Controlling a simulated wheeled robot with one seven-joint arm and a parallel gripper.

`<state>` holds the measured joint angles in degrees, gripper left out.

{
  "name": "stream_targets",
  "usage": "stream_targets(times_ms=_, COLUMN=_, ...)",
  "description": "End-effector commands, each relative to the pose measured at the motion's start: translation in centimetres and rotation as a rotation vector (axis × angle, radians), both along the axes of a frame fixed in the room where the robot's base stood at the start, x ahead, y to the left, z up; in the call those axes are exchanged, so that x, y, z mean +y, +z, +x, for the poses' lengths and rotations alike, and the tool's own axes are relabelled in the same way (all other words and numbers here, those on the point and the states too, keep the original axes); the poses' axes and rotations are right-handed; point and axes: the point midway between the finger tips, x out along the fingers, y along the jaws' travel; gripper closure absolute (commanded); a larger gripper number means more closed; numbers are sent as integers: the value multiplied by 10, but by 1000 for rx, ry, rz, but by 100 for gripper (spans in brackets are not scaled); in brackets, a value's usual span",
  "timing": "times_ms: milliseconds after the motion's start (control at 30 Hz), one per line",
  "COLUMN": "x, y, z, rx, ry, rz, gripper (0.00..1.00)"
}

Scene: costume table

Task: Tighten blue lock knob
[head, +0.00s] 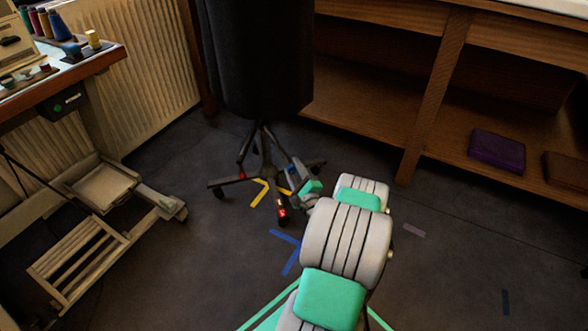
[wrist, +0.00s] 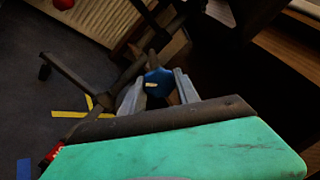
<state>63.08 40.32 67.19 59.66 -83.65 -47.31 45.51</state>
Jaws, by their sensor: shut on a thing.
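The blue lock knob (wrist: 158,82) has a small pale mark and sits on the dark stand in the wrist view. My gripper (wrist: 157,90) has one grey finger on each side of it and is shut on it. In the head view my gripper (head: 294,172) reaches low against the black wheeled stand (head: 265,155), below a large black form (head: 256,55). I cannot make out the knob there; my gripper and wrist cover that spot.
Yellow tape (head: 260,192) and blue tape (head: 292,250) mark the floor. Wooden shelving (head: 430,95) stands behind at right, with a purple folded cloth (head: 497,150). A work table (head: 95,65) and treadle (head: 80,255) stand at left.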

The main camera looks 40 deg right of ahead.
Motion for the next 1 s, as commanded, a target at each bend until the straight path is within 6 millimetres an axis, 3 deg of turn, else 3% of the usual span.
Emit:
stream_targets(times_ms=500, x=1, y=-1, z=0, rx=-106, ry=0, rz=341, gripper=100)
stream_targets(times_ms=1000, x=1, y=-2, z=0, rx=-125, ry=-1, rz=406, gripper=100)
